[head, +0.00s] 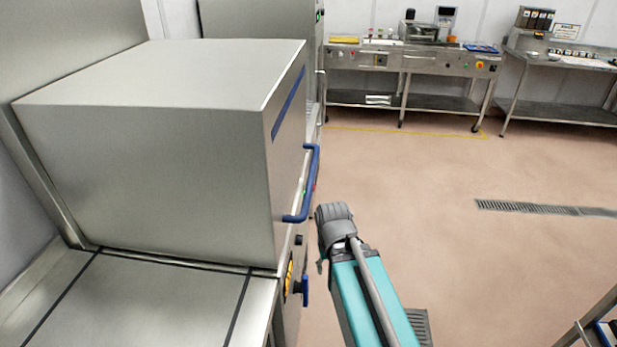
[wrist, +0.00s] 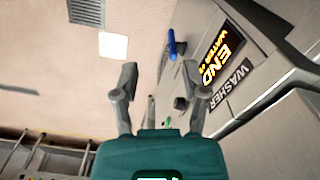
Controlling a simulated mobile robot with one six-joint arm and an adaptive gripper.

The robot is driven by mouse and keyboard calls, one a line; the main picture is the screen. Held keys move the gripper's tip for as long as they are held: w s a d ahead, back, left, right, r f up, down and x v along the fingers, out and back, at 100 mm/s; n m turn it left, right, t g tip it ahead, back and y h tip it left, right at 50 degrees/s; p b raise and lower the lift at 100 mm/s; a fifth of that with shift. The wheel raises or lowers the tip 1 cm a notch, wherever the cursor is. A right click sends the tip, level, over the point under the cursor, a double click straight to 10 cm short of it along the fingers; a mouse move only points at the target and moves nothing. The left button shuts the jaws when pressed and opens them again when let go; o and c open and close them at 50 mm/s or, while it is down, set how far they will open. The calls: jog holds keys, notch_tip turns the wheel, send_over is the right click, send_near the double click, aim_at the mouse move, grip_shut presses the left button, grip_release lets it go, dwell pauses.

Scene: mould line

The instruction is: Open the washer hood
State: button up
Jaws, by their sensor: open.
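The washer hood (head: 150,170) is a large steel box at the left in the head view. It is down, its lower edge at the steel table. Its blue bar handle (head: 312,182) runs along the front face on the right. In the head view my arm's dark end is just right of the handle's near end, apart from it in the picture; the fingers are hard to make out there. In the wrist view my gripper (wrist: 160,72) has its two fingers spread with nothing between them. The washer's front, with a lit END display (wrist: 222,60), is to their right.
A blue knob (head: 305,290) sits low on the washer front, below the hood. A steel side table (head: 130,300) adjoins the washer. Steel benches (head: 440,52) line the back wall. The floor to the right is mostly clear, with a drain grate (head: 530,207).

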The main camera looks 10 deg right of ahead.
jog(key=shift+o, duration=0.8)
jog(key=w+f+m+t+y+b, duration=0.1)
jog(key=w+f+m+y+b, duration=0.1)
jog(key=w+y+b, duration=1)
jog(key=w+d+r+m+t+y+b, duration=0.1)
jog(key=w+d+r+t+y+b, duration=0.3)
jog(key=w+d+r+y, duration=0.3)
jog(key=w+d+r+t, duration=0.1)
jog(key=w+d, duration=0.4)
jog(key=d, duration=0.1)
jog(key=shift+w+d+m, duration=0.3)
jog(key=shift+w, duration=0.05)
jog(key=shift+a, duration=0.1)
